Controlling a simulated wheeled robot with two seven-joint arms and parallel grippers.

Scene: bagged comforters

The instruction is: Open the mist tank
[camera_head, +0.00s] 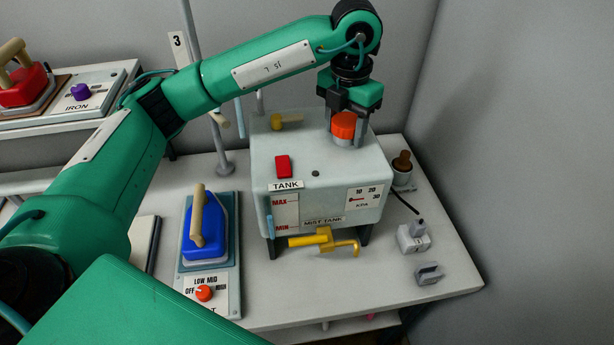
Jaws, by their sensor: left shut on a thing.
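The mist tank (316,177) is a pale grey box on dark legs, standing on the white table. Its front carries a MAX/MIN level strip, a small kPa gauge and a MIST TANK label. An orange cap (344,124) sits on the top at the back right. My left gripper (346,136) points down from above and is shut on the orange cap, a finger on either side. A red block (283,166) and a yellow valve (284,122) are also on the tank's top. My right gripper does not show.
A blue iron (210,226) with a wooden handle stands on a plate left of the tank. Grey fittings (413,236) lie at the right, near a grey wall.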

